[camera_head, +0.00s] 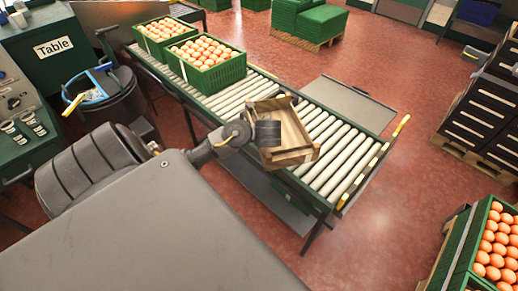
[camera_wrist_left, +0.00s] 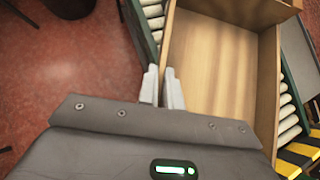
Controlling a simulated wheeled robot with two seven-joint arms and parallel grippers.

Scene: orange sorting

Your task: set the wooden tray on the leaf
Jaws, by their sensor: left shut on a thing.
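The wooden tray (camera_head: 293,128) is an open, empty, light brown box over the rollers near the right end of the conveyor. I cannot tell if it touches the rollers. My left gripper (camera_head: 268,131) is shut on its near side wall; in the left wrist view the fingers (camera_wrist_left: 164,86) pinch the wall of the tray (camera_wrist_left: 212,65). A flat grey panel (camera_head: 348,103), which looks like the leaf, lies along the far side of the conveyor, bare, beyond the tray. My right gripper is not in view.
The roller conveyor (camera_head: 345,162) is free right of the tray. Two green crates of oranges (camera_head: 216,78) (camera_head: 162,47) stand on its left part. A yellow-tipped rail (camera_head: 402,125) edges its right end. Black crates (camera_head: 482,115) stand on a pallet at right.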

